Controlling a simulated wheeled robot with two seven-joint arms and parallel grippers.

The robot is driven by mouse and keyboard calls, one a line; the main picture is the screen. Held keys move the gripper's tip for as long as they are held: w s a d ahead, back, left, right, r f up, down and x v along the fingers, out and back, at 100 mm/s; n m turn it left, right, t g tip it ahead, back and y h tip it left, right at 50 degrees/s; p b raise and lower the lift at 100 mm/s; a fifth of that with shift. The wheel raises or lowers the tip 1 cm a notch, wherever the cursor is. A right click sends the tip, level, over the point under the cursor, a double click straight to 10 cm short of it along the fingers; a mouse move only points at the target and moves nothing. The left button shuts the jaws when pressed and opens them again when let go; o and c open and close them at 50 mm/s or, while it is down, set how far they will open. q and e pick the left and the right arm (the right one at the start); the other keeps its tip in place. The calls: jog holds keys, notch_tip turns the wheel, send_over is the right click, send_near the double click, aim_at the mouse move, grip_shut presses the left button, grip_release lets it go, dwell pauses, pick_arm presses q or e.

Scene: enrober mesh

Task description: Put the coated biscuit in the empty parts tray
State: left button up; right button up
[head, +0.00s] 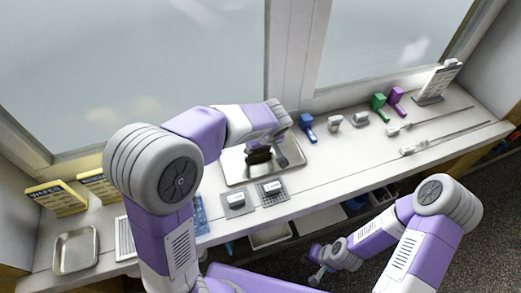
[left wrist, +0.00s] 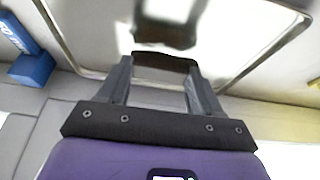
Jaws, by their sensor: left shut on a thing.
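The coated biscuit (head: 259,156) is a dark brown block at my left gripper (head: 262,150), above the large shiny metal tray (head: 233,180). In the left wrist view the fingers of my left gripper (left wrist: 160,75) are shut on the dark biscuit (left wrist: 165,62), with the metal tray (left wrist: 225,65) behind it. I cannot tell the gap between biscuit and tray. A smaller, empty metal tray (head: 75,250) lies at the left end of the counter. My right gripper (head: 318,268) hangs low in front of the counter, away from the biscuit; its finger opening is unclear.
Two small grey blocks on mesh squares (head: 237,200) (head: 271,190) lie in front of the large tray. Yellow signs (head: 57,198) stand at the back left. Blue (head: 307,124), green (head: 379,105) and purple (head: 397,98) items and long rods (head: 445,137) occupy the right side.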

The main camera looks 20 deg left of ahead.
pick_arm(q)
jog(key=shift+f, duration=0.95)
jog(key=shift+f+b, duration=0.15)
jog(key=shift+b, duration=0.15)
jog(key=o, duration=0.3)
jog(key=shift+f, duration=0.1)
jog(key=o, duration=0.5)
jog(key=shift+r, duration=0.2)
